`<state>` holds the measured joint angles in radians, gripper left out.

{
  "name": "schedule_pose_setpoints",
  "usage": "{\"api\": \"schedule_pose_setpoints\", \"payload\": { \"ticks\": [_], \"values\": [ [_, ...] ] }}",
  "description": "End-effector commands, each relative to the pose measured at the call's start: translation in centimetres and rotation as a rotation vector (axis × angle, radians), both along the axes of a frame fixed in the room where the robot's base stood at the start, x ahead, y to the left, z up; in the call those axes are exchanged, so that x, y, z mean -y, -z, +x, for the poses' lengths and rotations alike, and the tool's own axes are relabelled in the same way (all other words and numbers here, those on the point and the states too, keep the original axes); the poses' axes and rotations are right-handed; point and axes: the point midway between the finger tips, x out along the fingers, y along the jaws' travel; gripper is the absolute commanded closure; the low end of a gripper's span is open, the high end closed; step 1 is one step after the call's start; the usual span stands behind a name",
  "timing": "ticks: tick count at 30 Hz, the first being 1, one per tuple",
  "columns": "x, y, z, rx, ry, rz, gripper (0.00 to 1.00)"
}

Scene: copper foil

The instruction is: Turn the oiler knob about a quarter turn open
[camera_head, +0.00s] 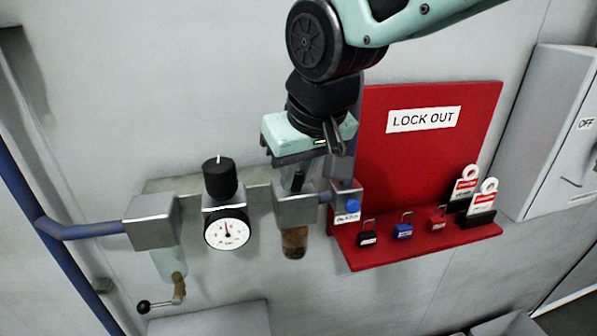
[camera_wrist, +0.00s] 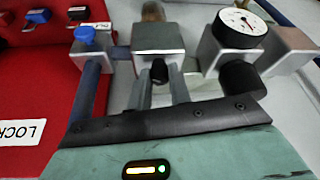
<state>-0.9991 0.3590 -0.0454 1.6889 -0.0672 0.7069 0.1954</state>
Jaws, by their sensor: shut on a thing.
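The oiler is a grey metal block (camera_head: 296,213) with an amber-brown bowl (camera_head: 294,242) under it. The block also shows in the wrist view (camera_wrist: 158,40). Its small black knob (camera_wrist: 159,72) sits between my two fingers in the wrist view. My gripper (camera_wrist: 159,86) points down from above and is shut on the knob. In the head view my gripper (camera_head: 296,182) is just above the block, and its fingers mostly hide the knob. I cannot read how far the knob is turned.
Left of the oiler are a regulator with a black knob (camera_head: 220,179), a round gauge (camera_head: 227,228), and a filter block (camera_head: 152,221). Close on the right are a blue button-like part (camera_head: 353,206) and the red lockout board (camera_head: 425,165) with padlocks and tags.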

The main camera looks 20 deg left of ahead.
Motion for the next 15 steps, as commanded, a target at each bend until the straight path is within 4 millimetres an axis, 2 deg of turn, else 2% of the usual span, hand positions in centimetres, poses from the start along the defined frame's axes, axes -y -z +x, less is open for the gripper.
{"api": "schedule_pose_setpoints", "payload": {
  "ticks": [15],
  "values": [
    [-0.4, 0.03, -0.15, 0.003, 0.488, 0.003, 1.0]
  ]
}}
